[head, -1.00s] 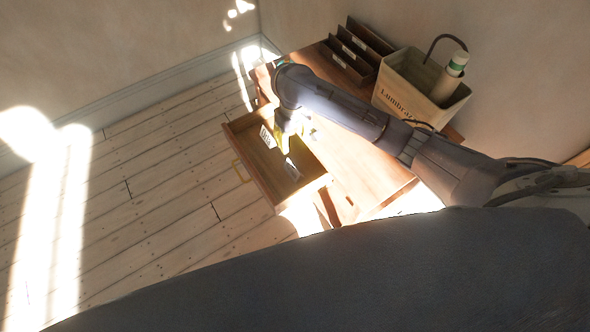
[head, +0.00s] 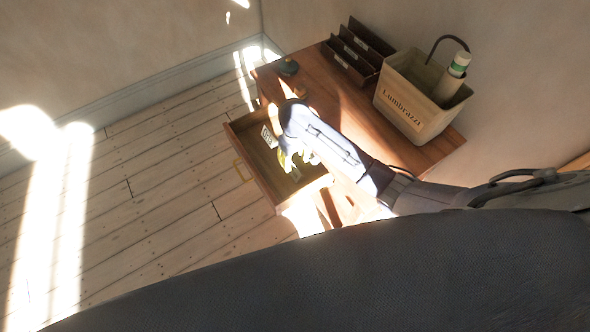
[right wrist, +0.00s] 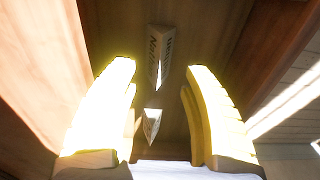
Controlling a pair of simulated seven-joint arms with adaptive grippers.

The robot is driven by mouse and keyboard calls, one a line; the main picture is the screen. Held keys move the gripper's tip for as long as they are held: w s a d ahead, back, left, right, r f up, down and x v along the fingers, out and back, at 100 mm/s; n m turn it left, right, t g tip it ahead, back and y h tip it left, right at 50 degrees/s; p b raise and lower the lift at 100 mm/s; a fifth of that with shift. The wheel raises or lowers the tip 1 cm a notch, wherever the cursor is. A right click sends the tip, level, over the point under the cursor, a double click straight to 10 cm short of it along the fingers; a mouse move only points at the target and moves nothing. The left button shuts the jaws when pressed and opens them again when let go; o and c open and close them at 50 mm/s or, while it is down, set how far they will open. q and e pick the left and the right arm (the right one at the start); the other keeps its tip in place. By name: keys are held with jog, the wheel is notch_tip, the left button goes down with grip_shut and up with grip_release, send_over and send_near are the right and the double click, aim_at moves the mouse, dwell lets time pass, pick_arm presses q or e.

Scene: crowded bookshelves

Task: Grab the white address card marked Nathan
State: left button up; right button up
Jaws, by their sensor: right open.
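A pale card (right wrist: 158,52) with dark lettering that seems to read Nathan lies in the open drawer, ahead of my fingertips in the right wrist view. A second small white piece (right wrist: 152,122) shows nearer, between the fingers; its marking cannot be read. In the head view a white card (head: 267,136) lies by the drawer's far left side, and another pale piece (head: 296,173) is partly hidden by the gripper. My right gripper (head: 294,163) is over the drawer, its yellow fingers (right wrist: 158,72) apart and nothing held between them. My left gripper is not in view.
The open drawer (head: 250,178) has wooden walls close around the gripper. The plank floor at left is clear.

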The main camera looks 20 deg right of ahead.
aim_at(295, 166)
jog(key=shift+f, duration=2.7)
jog(key=c, duration=1)
jog(key=shift+d, duration=0.1)
